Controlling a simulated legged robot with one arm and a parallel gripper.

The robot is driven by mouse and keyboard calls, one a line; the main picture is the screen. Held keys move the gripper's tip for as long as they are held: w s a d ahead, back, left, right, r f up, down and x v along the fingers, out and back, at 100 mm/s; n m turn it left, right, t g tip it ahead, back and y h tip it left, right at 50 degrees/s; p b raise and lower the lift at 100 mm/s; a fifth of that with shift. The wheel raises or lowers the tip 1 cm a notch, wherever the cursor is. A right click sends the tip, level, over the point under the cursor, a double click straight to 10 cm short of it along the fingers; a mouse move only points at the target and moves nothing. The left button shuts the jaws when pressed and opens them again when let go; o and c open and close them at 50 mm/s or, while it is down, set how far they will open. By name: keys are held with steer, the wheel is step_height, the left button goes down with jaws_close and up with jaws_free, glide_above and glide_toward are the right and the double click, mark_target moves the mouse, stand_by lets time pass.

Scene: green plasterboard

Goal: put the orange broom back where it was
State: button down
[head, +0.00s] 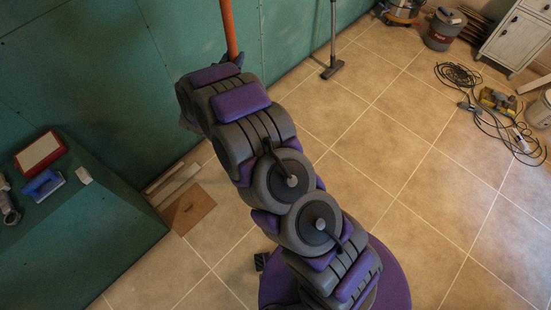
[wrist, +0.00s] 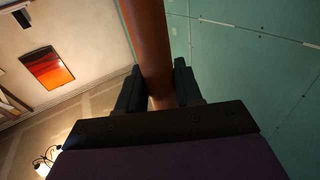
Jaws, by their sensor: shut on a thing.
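The orange broom (head: 229,28) shows in the head view as an orange handle rising from the end of my arm to the top edge, close to the green wall. In the wrist view, the handle (wrist: 150,45) runs from the top edge down between the two dark fingers of my gripper (wrist: 158,88). The gripper is shut on the handle. The broom's head is not seen in either view. In the head view my arm hides most of the gripper (head: 236,60).
A green ledge (head: 100,215) at left holds a red-framed box (head: 40,152) and a blue tool (head: 43,185). A vacuum tube with floor head (head: 333,68) stands by the wall. Cables (head: 458,76), a bucket (head: 444,30) and a cabinet (head: 517,38) are at right. Mid-right tiles are clear.

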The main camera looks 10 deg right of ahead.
steer(key=s+a+f+m+g+h+p, duration=0.1)
steer(key=s+a+f+m+h+p, duration=0.15)
steer(key=s, duration=0.25)
steer(key=w+d+f+b, duration=0.1)
steer(key=d+f, duration=0.2)
steer(key=d, duration=0.4)
steer(key=w+d+f+b, duration=0.1)
steer(key=d+f+b, duration=0.1)
steer(key=d, duration=0.6)
steer(key=shift+w+d+f+g, duration=0.2)
steer(key=shift+f+g, duration=0.2)
steer(key=shift+f, duration=0.35)
steer(key=shift+n, duration=0.25)
steer(key=c, duration=0.8)
jaws_free()
steer(key=shift+f, duration=0.1)
steer(key=shift+o, duration=0.2)
